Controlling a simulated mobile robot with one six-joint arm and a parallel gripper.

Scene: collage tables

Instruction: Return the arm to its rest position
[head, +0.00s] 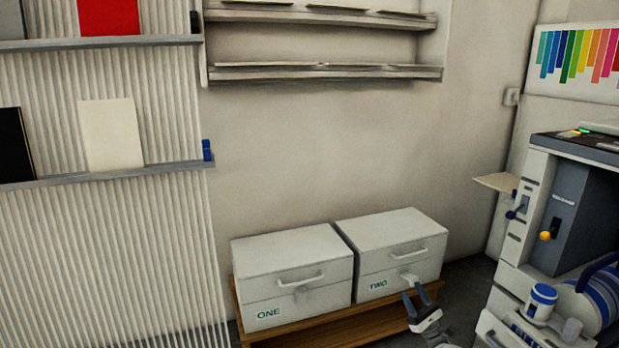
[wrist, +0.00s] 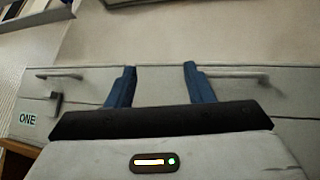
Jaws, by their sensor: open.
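My gripper (head: 416,300) is open and empty at the lower right of the head view, in front of the box labelled TWO (head: 385,268). In the wrist view its two blue fingers (wrist: 157,84) stand apart with nothing between them. Behind them are the grey box fronts and a bar handle (wrist: 235,75) just right of the right finger. Whether a finger touches that handle cannot be told. The rest of my arm is mostly out of view.
The box labelled ONE (head: 290,287) stands left of box TWO on a low wooden stand (head: 345,328). A grey machine (head: 535,215) with blue and white rolls is at the right. Wall shelves (head: 320,72) hang above. The wall between is bare.

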